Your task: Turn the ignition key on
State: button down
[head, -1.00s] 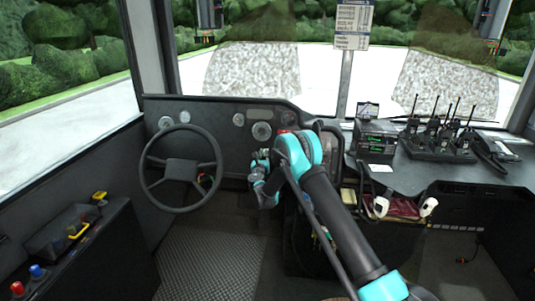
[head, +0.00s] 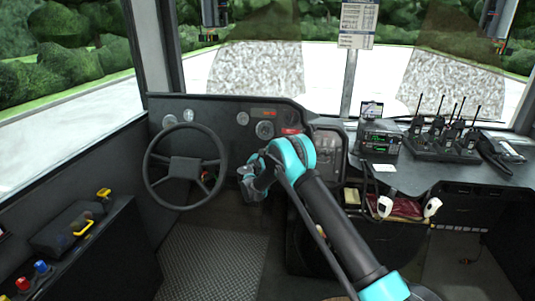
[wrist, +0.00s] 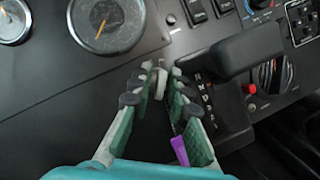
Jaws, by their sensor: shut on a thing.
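The ignition key's grey head (wrist: 161,84) shows between my fingertips in the wrist view, against the black dashboard. My gripper (wrist: 161,80) is shut on it, with one finger on each side. The key's shaft and slot are hidden, so its angle is hard to tell. A purple piece (wrist: 181,150) shows beside the right finger; I cannot tell whether it hangs from the key. In the head view my gripper (head: 246,172) is at the dashboard right of the steering wheel, and the key is too small to make out. An orange-red display (head: 263,113) glows on the dashboard.
The steering wheel (head: 185,168) stands left of my gripper. In the wrist view a gear selector (wrist: 250,48) juts out close on the right, and a round gauge (wrist: 108,20) lies at the upper left. Radios (head: 445,140) stand on the right console.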

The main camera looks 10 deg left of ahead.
dwell(0.5)
jog(key=c, duration=1.7)
grip_release()
jog(key=v, duration=1.2)
